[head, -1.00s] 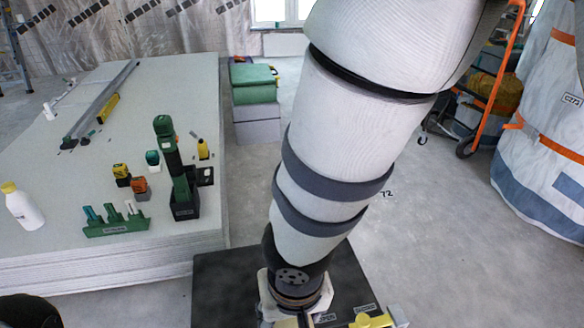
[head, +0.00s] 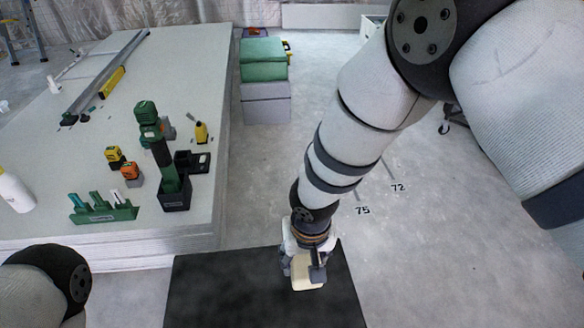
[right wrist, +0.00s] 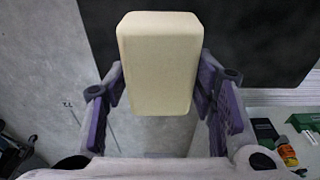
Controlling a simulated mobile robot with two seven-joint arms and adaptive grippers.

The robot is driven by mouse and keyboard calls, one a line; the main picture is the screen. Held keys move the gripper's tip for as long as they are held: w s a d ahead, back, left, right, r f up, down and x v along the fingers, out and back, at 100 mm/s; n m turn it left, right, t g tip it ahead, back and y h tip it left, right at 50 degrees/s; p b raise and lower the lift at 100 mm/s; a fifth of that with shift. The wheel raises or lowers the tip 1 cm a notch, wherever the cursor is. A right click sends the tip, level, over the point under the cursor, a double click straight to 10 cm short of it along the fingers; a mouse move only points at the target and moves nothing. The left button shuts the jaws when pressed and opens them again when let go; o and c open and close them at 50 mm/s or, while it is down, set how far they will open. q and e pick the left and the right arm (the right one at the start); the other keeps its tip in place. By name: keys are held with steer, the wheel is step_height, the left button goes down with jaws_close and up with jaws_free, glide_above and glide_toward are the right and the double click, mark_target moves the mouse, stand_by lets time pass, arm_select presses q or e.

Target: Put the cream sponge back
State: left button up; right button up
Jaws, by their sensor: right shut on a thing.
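The cream sponge (right wrist: 160,62) is a pale block with rounded edges. It sits between the two fingers of my right gripper (right wrist: 160,92), which is shut on it. In the head view the right gripper (head: 304,268) points down over a black flat surface (head: 220,295), with the sponge (head: 307,284) at its fingertips. I cannot tell whether the sponge touches the surface. My left arm enters at the lower left of the head view; its gripper is out of view.
A pale stack of panels (head: 90,165) fills the left. On it stand a green rack (head: 104,212), a dark green tool (head: 160,155), orange and yellow devices and a white bottle (head: 15,192). Green and grey boxes (head: 265,100) stand behind. The floor right of the black surface is clear.

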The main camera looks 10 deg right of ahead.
steer(key=w+f, duration=0.1)
steer(key=f, duration=0.1)
steer(key=w+d+f+b, duration=0.1)
steer(key=f, duration=0.1)
steer(key=w+d+f, duration=0.1)
steer(key=f, duration=0.1)
steer(key=shift+w, duration=0.25)
steer(key=shift+w+d+f+b, duration=0.15)
steer(key=shift+f+b, duration=0.45)
steer(key=shift+f, duration=0.85)
steer(key=shift+f, duration=0.15)
steer(key=o, duration=1)
steer(key=r+p, duration=0.1)
steer(key=r, duration=0.3)
steer(key=s+r+p, duration=0.1)
steer(key=r, duration=0.3)
steer(key=r+p, duration=0.1)
steer(key=r, duration=0.3)
steer(key=shift+s+r, duration=0.15)
steer(key=shift+s, duration=0.2)
